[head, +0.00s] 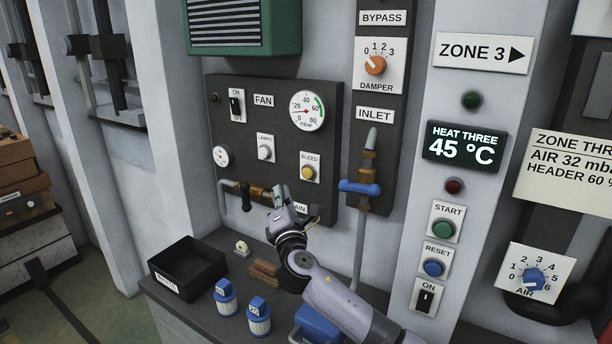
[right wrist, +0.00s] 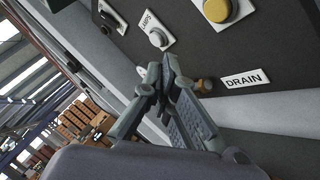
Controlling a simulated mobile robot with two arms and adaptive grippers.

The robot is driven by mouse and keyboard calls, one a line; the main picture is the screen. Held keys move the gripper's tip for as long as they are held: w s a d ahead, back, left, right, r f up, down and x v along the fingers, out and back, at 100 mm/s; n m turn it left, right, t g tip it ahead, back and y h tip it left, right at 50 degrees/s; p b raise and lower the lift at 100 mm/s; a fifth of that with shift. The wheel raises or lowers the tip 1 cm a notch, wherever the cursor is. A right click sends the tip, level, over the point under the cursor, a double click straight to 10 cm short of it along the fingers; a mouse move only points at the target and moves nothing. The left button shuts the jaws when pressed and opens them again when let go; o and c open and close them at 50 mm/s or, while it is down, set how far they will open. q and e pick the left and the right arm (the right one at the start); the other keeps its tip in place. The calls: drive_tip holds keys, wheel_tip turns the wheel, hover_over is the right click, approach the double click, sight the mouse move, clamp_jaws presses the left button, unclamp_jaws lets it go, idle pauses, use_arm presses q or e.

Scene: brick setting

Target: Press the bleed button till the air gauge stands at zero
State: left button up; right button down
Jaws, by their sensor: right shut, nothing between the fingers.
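The yellow bleed button (head: 307,173) sits on a white plate marked BLEED on the dark panel; its lower part shows at the top of the right wrist view (right wrist: 219,8). The round mbar gauge (head: 306,111) is above it, its red needle pointing left, seemingly between 0 and 20; the exact reading is too small to tell. My right gripper (head: 279,191) is shut and empty, below and left of the bleed button and apart from it. In the right wrist view its fingertips (right wrist: 164,68) meet near the drain fitting. My left gripper is out of view.
A white lamps button (head: 265,152) and a small gauge (head: 221,156) are left of the bleed button. Brass pipework and a blue-handled inlet valve (head: 360,187) stick out nearby. A black bin (head: 187,268) and two blue-capped jars (head: 258,316) stand on the ledge.

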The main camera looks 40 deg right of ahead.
sight(308, 173)
drive_tip(key=w+d+b, duration=0.1)
drive_tip(key=w+d, duration=0.1)
drive_tip(key=d, duration=0.5)
drive_tip(key=shift+w+b, duration=0.3)
drive_tip(key=shift+w, duration=0.1)
drive_tip(key=shift+d, duration=0.1)
idle(1.0)
drive_tip(key=shift+w+d, duration=0.2)
drive_tip(key=shift+d, duration=0.15)
drive_tip(key=shift+w+d, duration=0.15)
drive_tip(key=shift+d, duration=0.3)
idle(0.6)
drive_tip(key=shift+a+r, duration=0.1)
drive_tip(key=shift+a, duration=0.05)
drive_tip(key=shift+s+a, duration=0.4)
drive_tip(key=shift+a, duration=0.25)
